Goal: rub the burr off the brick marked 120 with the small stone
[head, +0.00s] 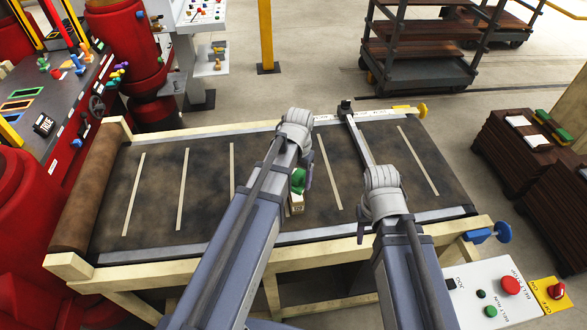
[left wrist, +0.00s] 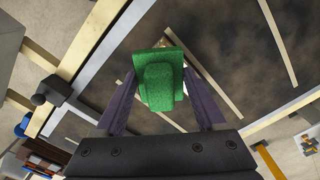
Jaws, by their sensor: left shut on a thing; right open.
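My left gripper (head: 302,180) is above the dark belt and shut on a green, stepped block, apparently the small stone (head: 298,183). In the left wrist view the stone (left wrist: 160,84) sits between the two purple fingers.
The belt table (head: 200,256) has pale cross strips and metal side rails. A metal bar (head: 357,138) crosses the belt on the right. A button box (head: 495,290) stands at the near right, red machinery (head: 130,50) at left. The belt's left part is clear.

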